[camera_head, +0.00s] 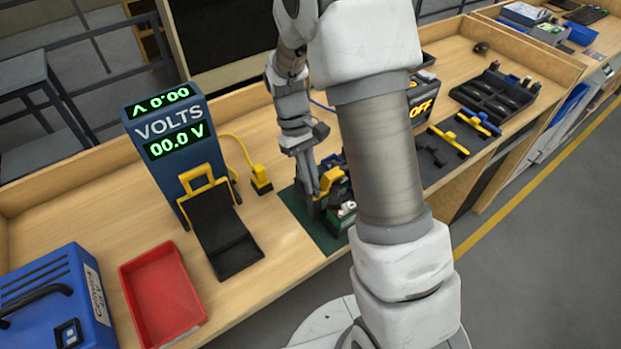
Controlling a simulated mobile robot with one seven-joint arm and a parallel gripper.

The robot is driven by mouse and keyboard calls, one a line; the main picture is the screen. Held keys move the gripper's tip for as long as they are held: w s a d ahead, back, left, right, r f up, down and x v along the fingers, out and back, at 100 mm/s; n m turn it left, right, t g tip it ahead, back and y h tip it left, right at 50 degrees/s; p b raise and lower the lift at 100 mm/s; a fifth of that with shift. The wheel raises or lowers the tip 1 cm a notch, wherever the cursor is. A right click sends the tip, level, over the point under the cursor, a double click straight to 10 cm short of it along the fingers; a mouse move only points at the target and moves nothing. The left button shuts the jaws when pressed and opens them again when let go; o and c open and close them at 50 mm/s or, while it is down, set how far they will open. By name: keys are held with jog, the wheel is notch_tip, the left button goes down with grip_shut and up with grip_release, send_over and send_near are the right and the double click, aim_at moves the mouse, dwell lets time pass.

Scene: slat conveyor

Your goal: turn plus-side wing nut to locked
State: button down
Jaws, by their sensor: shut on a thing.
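My gripper (320,192) points down at a small dark and green assembly (345,212) on a dark green mat (322,238). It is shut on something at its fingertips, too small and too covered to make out. A yellow piece (331,178) shows right beside the fingers; I cannot tell whether it is held or part of the assembly. My arm hides the assembly's right side. No wing nut or plus mark can be made out, so its locked or unlocked position is unclear.
A blue meter (167,133) reads 00.0 V, with a black pad (222,240) before it. A yellow plug (261,180) lies near the mat. A red tray (162,296) and blue case (60,300) stand left. Tools (450,138) and a black organizer (495,95) lie right.

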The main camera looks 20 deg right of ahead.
jog(key=c, duration=1)
grip_release()
